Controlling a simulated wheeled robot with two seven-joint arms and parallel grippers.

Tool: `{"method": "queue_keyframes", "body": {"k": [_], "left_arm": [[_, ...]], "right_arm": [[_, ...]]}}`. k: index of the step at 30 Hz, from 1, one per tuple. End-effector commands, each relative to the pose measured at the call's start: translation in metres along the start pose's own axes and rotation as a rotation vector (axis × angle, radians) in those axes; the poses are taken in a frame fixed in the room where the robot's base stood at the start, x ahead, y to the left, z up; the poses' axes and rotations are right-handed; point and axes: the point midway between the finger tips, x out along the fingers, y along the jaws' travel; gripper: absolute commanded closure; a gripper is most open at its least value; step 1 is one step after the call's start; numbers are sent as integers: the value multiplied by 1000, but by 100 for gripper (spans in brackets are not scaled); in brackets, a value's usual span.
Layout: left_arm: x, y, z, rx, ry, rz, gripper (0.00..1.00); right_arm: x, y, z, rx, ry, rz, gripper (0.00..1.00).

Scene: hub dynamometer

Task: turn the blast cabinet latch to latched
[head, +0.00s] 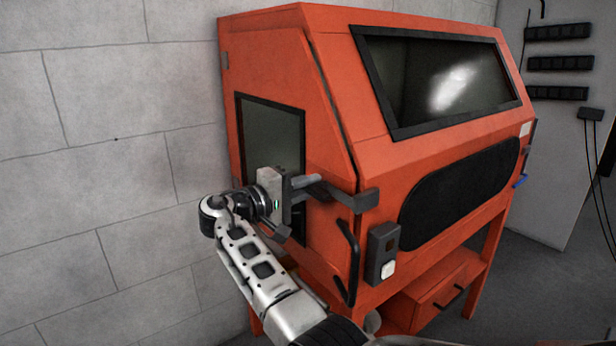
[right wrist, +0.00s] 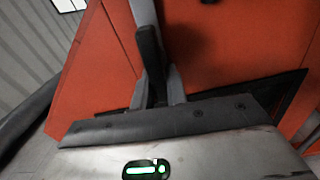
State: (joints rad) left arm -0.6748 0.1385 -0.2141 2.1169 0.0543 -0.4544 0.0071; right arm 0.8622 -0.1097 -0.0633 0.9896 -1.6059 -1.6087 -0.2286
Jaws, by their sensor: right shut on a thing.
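The blast cabinet (head: 345,140) is a large orange box with a sloped window on top. My right gripper (head: 306,185) is at its left side panel, by the front corner, in the head view. A grey bar-like part (head: 367,200) wraps the corner there, in front of the fingers. In the right wrist view my right gripper (right wrist: 156,88) is shut on a dark bar, the latch handle (right wrist: 149,45), which stands up between the two grey fingers. The latch's pivot is hidden behind the gripper. My left gripper is not in view.
A black curved handle (head: 349,262) and a grey switch box (head: 382,254) sit below the corner, close to my arm. A dark-framed window (head: 273,130) is in the side panel. A pale block wall (head: 100,130) stands left, with open space before it.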

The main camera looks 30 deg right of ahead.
Motion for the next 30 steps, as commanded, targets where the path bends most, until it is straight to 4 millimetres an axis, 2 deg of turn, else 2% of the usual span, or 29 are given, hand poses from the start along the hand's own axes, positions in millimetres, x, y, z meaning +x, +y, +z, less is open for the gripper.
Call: {"method": "queue_keyframes", "body": {"k": [8, 21, 22, 24, 30], "left_arm": [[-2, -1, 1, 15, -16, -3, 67], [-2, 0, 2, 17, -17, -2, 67], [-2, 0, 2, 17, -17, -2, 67], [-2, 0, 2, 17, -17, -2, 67], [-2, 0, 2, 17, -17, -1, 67]], "right_arm": [[0, -1, 0, -67, 0, 0, 100], [0, -2, 0, -76, 0, 1, 100], [0, -2, 0, -76, 0, 1, 80], [0, -2, 0, -76, 0, 1, 64], [0, -2, 0, -74, 0, 0, 64]]}}
